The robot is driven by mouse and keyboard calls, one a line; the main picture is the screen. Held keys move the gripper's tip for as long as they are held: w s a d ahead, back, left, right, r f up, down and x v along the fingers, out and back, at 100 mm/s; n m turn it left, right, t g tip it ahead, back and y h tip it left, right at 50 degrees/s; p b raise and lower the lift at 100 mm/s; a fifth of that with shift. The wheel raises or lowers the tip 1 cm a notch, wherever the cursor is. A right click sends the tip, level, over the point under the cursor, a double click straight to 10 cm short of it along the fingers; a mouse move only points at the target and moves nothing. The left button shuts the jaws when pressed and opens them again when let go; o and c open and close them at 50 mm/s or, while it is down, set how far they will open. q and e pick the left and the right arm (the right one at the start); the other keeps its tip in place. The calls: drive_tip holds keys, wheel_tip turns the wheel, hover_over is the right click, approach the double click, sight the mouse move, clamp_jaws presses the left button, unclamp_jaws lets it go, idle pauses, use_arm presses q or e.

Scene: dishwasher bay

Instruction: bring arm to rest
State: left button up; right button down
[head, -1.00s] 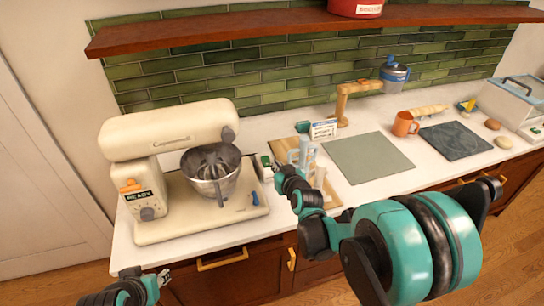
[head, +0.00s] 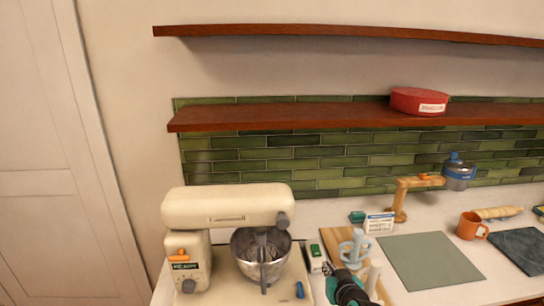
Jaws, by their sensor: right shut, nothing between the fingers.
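My right gripper (head: 329,268) shows at the bottom of the head view, just right of the mixer's base. It is shut and holds nothing. Only its tip and teal wrist show; the rest of the arm is cut off by the lower edge. In the picture it overlaps the wooden board (head: 335,240) with the pale blue rack (head: 355,247); whether it touches them I cannot tell. My left gripper is out of view.
A cream stand mixer (head: 227,208) with a steel bowl (head: 262,262) stands left of the gripper. A grey-green mat (head: 430,260), an orange mug (head: 470,225) and a wooden stand (head: 401,200) are to the right. Shelves hang above, one holding a red tin (head: 419,101).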

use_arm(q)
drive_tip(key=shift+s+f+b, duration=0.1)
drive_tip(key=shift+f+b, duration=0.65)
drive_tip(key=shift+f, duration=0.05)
use_arm(e)
drive_tip(key=s+a+f+g, duration=0.2)
drive_tip(key=s+g, duration=0.4)
drive_tip(key=s, duration=1.7)
drive_tip(key=shift+s+m+h, duration=0.3)
drive_tip(key=shift+s, duration=0.05)
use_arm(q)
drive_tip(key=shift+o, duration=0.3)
